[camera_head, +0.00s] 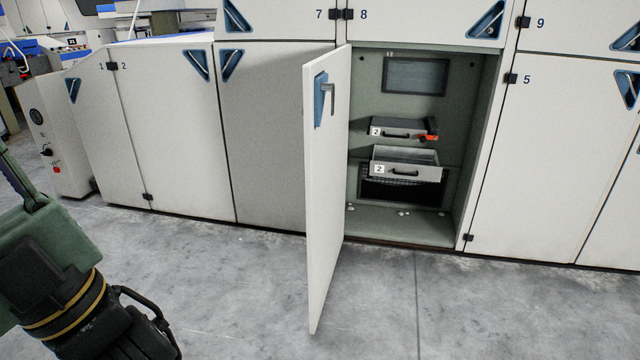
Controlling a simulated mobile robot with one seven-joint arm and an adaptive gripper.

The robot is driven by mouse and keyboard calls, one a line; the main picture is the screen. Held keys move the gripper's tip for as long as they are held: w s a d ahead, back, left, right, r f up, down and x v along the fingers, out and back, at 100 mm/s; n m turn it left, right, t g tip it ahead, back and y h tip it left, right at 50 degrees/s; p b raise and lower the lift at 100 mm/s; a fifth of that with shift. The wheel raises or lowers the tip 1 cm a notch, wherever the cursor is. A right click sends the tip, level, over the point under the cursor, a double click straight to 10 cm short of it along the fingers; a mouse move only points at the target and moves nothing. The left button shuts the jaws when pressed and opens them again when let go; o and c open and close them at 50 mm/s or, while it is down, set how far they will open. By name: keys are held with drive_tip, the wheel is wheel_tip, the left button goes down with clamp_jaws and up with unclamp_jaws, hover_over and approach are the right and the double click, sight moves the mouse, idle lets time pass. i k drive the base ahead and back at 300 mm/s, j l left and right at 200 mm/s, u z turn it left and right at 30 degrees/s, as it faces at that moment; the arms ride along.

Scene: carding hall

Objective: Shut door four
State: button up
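An open white cabinet door (325,190) stands out from the cabinet front towards me, at the left side of an open bay (400,225). A blue recess with a grey handle (328,97) is near its top. No number shows on this door; it stands between panels marked 2 and 5, so I take it as door four. My gripper (155,325), black, is at the lower left, well to the left of the door and apart from it. It is partly cut off by the frame edge, and its finger opening cannot be made out.
Inside the bay are a small upper drawer (396,130) with a red part and a lower drawer (405,171) that sticks out. White bits lie on the bay floor. Closed panels flank it. The grey concrete floor (220,290) between my gripper and the door is clear.

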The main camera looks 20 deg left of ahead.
sight(325, 136)
drive_tip(key=j+z, duration=0.2)
drive_tip(key=j, duration=1.05)
drive_tip(key=k+j+z, duration=0.15)
drive_tip(key=j, duration=1.05)
drive_tip(key=i+j+z, duration=0.1)
drive_tip(key=i+j, duration=0.3)
drive_tip(key=i, duration=0.25)
drive_tip(key=z, duration=0.05)
